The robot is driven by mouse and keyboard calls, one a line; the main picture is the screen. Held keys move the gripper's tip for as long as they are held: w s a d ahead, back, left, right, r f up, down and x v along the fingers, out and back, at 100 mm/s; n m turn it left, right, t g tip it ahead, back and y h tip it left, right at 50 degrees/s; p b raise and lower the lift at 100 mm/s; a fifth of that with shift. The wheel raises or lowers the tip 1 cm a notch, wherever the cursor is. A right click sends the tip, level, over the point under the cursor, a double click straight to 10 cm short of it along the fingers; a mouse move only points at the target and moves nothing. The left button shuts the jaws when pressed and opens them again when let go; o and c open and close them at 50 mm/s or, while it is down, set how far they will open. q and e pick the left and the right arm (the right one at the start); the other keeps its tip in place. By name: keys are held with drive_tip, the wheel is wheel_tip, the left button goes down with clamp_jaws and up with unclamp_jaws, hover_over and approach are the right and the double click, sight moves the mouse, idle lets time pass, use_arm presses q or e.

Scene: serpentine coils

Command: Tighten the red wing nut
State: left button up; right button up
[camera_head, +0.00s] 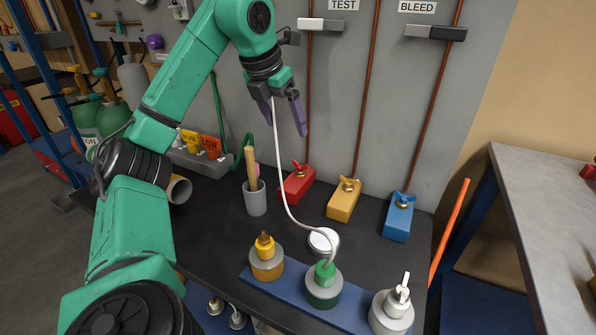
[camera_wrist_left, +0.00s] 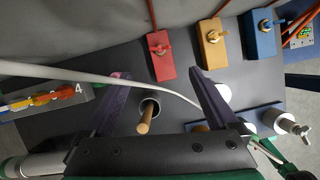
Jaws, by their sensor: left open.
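The red wing nut (camera_head: 298,169) sits on top of a red block (camera_head: 298,188) at the back of the dark bench, at the foot of a copper pipe. My right gripper is not seen.
A white hose (camera_head: 281,170) runs down past my left gripper to a green-topped canister (camera_head: 324,287). Yellow (camera_head: 344,204) and blue (camera_head: 398,221) blocks with wing nuts stand right of the red one. A grey cup (camera_head: 256,202) with a wooden handle stands in front-left.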

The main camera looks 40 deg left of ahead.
sight(300, 164)
use_arm(q)
drive_tip(key=b+x, duration=0.2)
drive_tip(key=x, duration=1.1)
drive_tip(key=shift+f, duration=0.1)
drive_tip(key=shift+s, duration=0.1)
drive_tip(key=c, duration=1.4)
